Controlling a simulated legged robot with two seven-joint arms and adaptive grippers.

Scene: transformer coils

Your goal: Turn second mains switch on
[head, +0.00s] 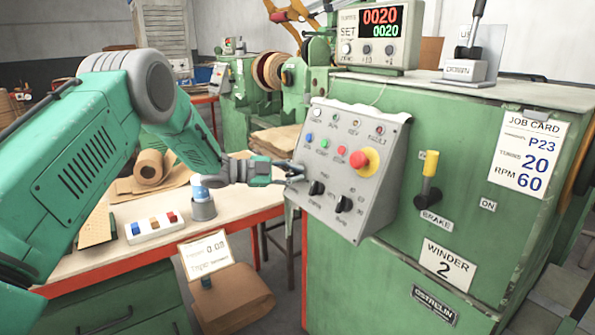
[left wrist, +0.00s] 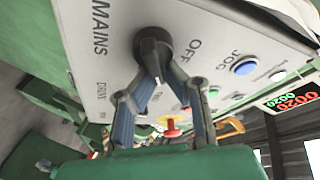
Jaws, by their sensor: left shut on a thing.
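The mains switch is a black rotary knob (head: 316,188) low on the sloped grey panel (head: 335,222) of the green machine labelled WINDER 2. In the left wrist view the knob (left wrist: 153,48) sits between the words MAINS and OFF. My left gripper (head: 298,173) reaches the panel's left side from the left. In the left wrist view its two fingers (left wrist: 160,82) are closed in on the knob's handle from both sides. A second black knob (head: 343,203) is to the right, clear of the gripper. My right gripper does not show.
A red emergency button on a yellow base (head: 365,160) and small coloured buttons are above the knobs. A yellow brake lever (head: 431,185) stands to the right.

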